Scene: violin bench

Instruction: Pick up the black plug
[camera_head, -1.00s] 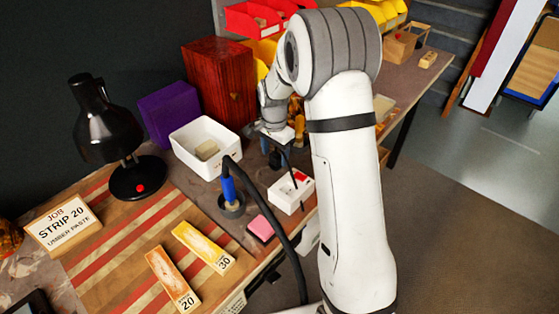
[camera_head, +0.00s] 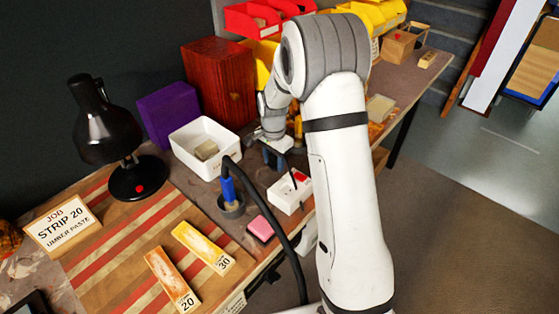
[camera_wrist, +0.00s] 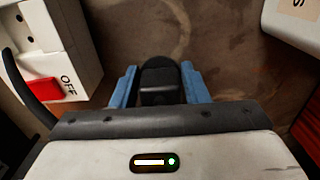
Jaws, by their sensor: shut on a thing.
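The black plug (camera_wrist: 158,84) shows in the wrist view between the blue fingers of my gripper (camera_wrist: 153,86). The fingers are shut on its two sides. In the head view my gripper (camera_head: 272,157) points down beside the white socket box, behind it and to the right of the white tub. The plug cannot be made out there. The white socket box (camera_head: 286,195) has a red switch, and the wrist view shows the switch (camera_wrist: 42,90) marked OFF, left of the plug and apart from it. A black cord (camera_wrist: 24,80) runs along the left in the wrist view.
A white tub (camera_head: 188,158) stands left of my gripper. A blue-handled tool (camera_head: 228,188) stands in a round holder in front, with a thick black cable (camera_head: 275,232) looping past the socket box. A pink block (camera_head: 260,228) lies near the bench edge. A white labelled box (camera_wrist: 298,18) is at upper right.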

